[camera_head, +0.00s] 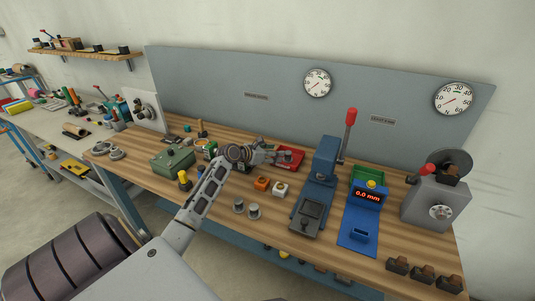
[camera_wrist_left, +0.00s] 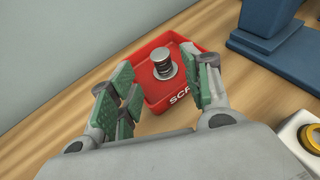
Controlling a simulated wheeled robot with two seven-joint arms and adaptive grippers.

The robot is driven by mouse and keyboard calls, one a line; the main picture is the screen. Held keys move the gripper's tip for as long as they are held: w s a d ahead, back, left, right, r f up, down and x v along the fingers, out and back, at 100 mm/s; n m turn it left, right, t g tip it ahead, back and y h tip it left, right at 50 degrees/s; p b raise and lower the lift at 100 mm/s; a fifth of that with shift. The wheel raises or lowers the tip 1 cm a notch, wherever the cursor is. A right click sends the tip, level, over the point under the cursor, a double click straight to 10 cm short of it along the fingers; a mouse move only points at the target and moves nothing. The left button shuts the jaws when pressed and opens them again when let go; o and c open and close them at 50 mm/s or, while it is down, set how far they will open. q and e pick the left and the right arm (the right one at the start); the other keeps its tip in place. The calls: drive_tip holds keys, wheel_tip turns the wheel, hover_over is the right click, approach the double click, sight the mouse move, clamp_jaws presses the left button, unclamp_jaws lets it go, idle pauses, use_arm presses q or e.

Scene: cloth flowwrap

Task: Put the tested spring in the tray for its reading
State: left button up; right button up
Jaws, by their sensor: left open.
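A spring (camera_wrist_left: 163,66), a dark coil with a pale metal top and base, stands upright in a red tray (camera_wrist_left: 155,108) whose front wall shows the letters "SCR". The red tray also shows in the head view (camera_head: 297,153), on the bench against the back panel. My left gripper (camera_wrist_left: 155,70) is open with its green-padded fingers on either side of the spring; I cannot tell whether they touch it. In the head view my left gripper (camera_head: 270,154) reaches the tray's left side. A green tray (camera_head: 369,172) lies farther right. My right gripper is not in view.
A blue press (camera_head: 324,160) with a red-knobbed lever stands right of the red tray. A blue gauge (camera_head: 367,197) shows a red mm reading. Orange (camera_head: 262,184) and white (camera_head: 281,188) button boxes and two small metal cylinders (camera_head: 246,208) are in front. A green box (camera_head: 173,160) is left.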

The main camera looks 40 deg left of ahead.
use_arm(q)
drive_tip(key=shift+v, duration=1.65)
drive_tip(key=shift+c, duration=0.3)
